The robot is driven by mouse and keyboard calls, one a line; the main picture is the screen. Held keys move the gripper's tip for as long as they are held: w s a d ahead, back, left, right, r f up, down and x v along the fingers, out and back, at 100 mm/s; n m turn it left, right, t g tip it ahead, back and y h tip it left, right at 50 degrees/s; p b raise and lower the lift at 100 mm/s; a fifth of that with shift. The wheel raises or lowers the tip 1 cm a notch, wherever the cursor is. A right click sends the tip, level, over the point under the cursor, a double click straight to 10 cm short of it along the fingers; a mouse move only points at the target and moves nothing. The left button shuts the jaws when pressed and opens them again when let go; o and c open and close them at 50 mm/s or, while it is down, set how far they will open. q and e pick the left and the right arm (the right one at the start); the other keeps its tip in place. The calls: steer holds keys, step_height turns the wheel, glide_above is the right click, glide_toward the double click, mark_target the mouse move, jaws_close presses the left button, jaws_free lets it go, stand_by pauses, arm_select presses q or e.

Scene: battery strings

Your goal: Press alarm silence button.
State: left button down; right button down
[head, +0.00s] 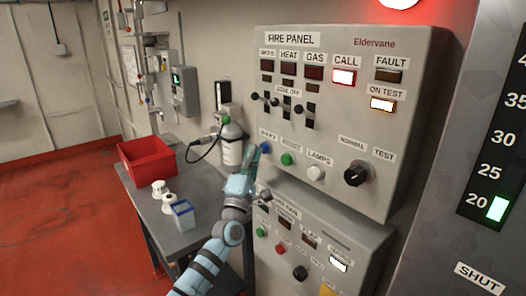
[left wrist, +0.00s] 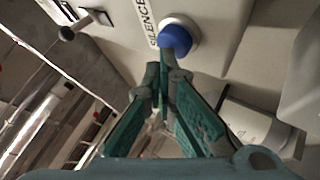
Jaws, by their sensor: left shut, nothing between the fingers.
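The fire panel (head: 300,215) is a grey box on the wall with labels and lit indicators. Its blue button (head: 265,147) sits at the lower left; in the left wrist view the blue button (left wrist: 178,34) stands beside the label SILENCE (left wrist: 147,20). My left gripper (head: 252,160) is shut and empty, just below and left of the blue button. In the left wrist view its fingertips (left wrist: 163,62) point at the button and partly overlap its lower edge; I cannot tell whether they touch. The right gripper is not in view.
A green button (head: 286,159), a white button (head: 315,172) and a black knob (head: 357,173) lie right of the blue one. A lower panel (head: 320,268) is below. A grey cylinder (head: 231,151) stands behind my gripper. A red bin (head: 147,159) is on the table.

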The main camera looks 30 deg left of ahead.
arm_select(q)
steer(key=shift+w+d+b, duration=0.1)
steer(key=shift+w+b, duration=0.25)
steer(key=shift+w, duration=0.1)
stand_by(0.3)
stand_by(0.3)
steer(key=shift+s+a+p, duration=0.25)
steer(key=shift+s+p, duration=0.7)
steer(key=shift+s, duration=0.1)
steer(key=s+p, duration=0.1)
steer(key=s, duration=0.1)
steer(key=s+a+p, duration=0.1)
steer(key=s+p, duration=0.1)
steer(key=shift+s+a, duration=0.2)
steer(key=shift+s, duration=0.2)
